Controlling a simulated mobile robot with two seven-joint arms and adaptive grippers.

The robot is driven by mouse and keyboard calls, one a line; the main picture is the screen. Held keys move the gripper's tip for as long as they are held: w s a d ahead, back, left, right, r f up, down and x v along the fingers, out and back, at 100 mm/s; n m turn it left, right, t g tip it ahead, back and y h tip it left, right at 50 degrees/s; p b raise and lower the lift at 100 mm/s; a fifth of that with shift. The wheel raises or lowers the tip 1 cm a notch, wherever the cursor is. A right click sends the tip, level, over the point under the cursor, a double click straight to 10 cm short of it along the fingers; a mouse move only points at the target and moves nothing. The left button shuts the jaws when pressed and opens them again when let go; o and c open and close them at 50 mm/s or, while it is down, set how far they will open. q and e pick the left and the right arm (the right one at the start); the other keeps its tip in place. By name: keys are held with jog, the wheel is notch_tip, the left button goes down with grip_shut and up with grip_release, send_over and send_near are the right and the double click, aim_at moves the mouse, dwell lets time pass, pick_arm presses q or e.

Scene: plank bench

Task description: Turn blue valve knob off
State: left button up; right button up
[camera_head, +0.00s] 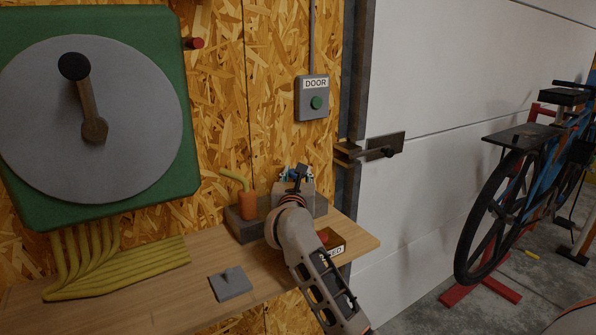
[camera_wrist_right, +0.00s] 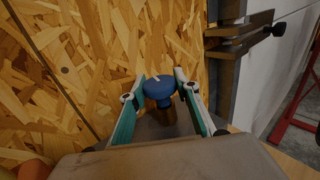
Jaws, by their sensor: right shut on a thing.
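The blue valve knob (camera_wrist_right: 158,88) is round, with a white mark on its top that points up and slightly left in the wrist view. It sits on a brown stem above a grey block (camera_wrist_right: 200,150). My right gripper (camera_wrist_right: 161,82) has one teal finger on each side of the knob and is shut on it. In the head view my right arm reaches up from the bottom to the gripper (camera_head: 296,175) above the grey block, and it largely hides the knob there. My left gripper is not in view.
A grey plate (camera_head: 230,284) lies in front. The wall (camera_head: 222,130) is close behind.

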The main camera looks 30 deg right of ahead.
jog(key=shift+d+r+n+t+y+p, duration=0.15)
jog(key=shift+n+t+y+p, duration=0.6)
jog(key=shift+n+y, duration=0.6)
jog(key=shift+y, duration=0.55)
jog(key=o, duration=0.8)
jog(key=shift+s+f, duration=0.1)
jog(key=shift+f, duration=0.1)
jog(key=v, duration=1.2)
